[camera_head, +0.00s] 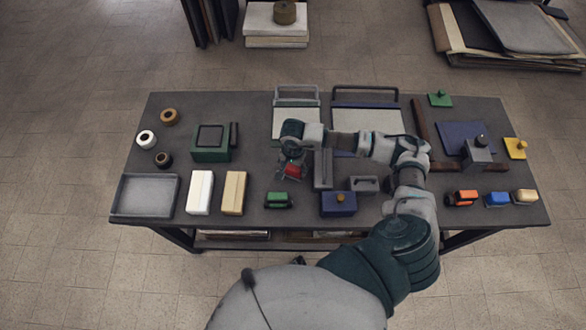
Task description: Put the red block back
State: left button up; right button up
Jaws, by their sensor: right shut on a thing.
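The red block (292,171) is small and sits between the fingers of my right gripper (291,166), near the middle of the table. The gripper points down and is shut on the block. Whether the block touches the tabletop is hard to tell at this size. A green block (278,200) on a dark base lies just in front of it, and a grey upright piece (322,169) stands close to its right. My left gripper is not in view.
The dark table (258,155) is crowded. A green box (211,143), a grey tray (146,195), white (200,192) and tan (234,193) blocks stand left. A blue box (338,204) stands front centre; orange (462,197) and blue (497,199) pieces lie right.

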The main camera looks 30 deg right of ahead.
aim_at(293, 167)
jog(key=shift+d+f, duration=0.1)
jog(key=shift+f, duration=0.6)
jog(key=shift+f, duration=0.1)
jog(key=o, duration=1.2)
jog(key=shift+r, duration=0.25)
notch_tip(293, 167, up, 12)
jog(key=shift+f, duration=0.1)
